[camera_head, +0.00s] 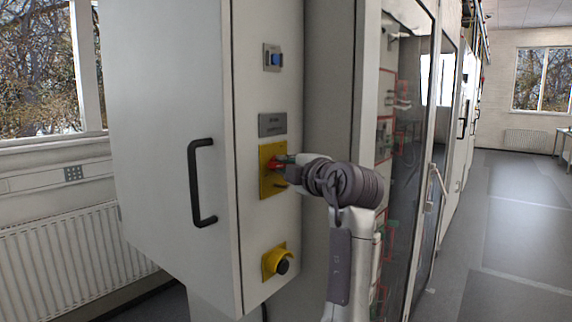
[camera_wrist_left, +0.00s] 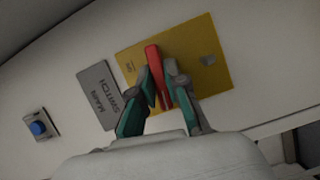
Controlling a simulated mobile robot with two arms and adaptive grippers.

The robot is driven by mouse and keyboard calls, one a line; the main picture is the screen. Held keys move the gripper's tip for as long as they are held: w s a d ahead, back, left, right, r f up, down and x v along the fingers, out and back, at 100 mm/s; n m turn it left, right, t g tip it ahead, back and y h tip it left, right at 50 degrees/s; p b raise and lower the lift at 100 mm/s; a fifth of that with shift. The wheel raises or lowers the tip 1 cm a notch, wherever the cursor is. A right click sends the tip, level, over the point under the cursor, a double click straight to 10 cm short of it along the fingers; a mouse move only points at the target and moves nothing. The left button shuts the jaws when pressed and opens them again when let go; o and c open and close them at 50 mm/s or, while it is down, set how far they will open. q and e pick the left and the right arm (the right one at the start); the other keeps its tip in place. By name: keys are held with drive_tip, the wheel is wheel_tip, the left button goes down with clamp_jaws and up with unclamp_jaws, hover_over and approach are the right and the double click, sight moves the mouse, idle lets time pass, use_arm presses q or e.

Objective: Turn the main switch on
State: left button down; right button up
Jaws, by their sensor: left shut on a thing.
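The main switch is a red handle (camera_head: 273,163) on a yellow plate (camera_head: 266,190) on the narrow front of a grey cabinet. A grey label (camera_head: 272,125) sits above it; in the left wrist view the label (camera_wrist_left: 105,95) reads MAIN SWITCH. My left gripper (camera_head: 283,162) reaches it from the right and is shut on the red handle. In the left wrist view the red handle (camera_wrist_left: 155,62) stands between the fingers of my left gripper (camera_wrist_left: 161,92), tilted slightly in the picture. The fingers hide part of the handle. My right gripper is not in view.
A blue button (camera_head: 274,59) is above the label. A black knob on a yellow base (camera_head: 270,262) is below the switch. A black door handle (camera_head: 197,182) sticks out at the left. Glass-doored cabinets (camera_head: 408,120) stand to the right, with open floor (camera_head: 510,220) beyond.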

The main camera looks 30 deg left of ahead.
use_arm(q)
drive_tip(key=shift+r+m+g+h+p, duration=0.2)
drive_tip(key=shift+m+p, duration=0.2)
drive_tip(key=shift+m, duration=0.15)
drive_tip(key=shift+r+m+g+h+p, duration=0.1)
drive_tip(key=shift+m+h+p, duration=0.1)
drive_tip(key=shift+m+p, duration=0.25)
drive_tip(key=m+g+p, duration=0.2)
drive_tip(key=m+p, duration=0.2)
drive_tip(key=shift+r+h, duration=0.1)
drive_tip(key=shift+h, duration=0.3)
drive_tip(key=m+g+p, duration=0.2)
drive_tip(key=m+p, duration=0.1)
drive_tip(key=p, duration=0.1)
drive_tip(key=shift+w+m+h, duration=0.1)
drive_tip(key=shift+m+h, duration=0.2)
drive_tip(key=shift+w+m+g+p, duration=0.1)
drive_tip(key=shift+m+g+p, duration=0.9)
drive_tip(key=shift+m+p, duration=0.35)
drive_tip(key=c, duration=1.2)
unclamp_jaws()
drive_tip(key=v, duration=1.1)
drive_tip(key=shift+d, duration=0.45)
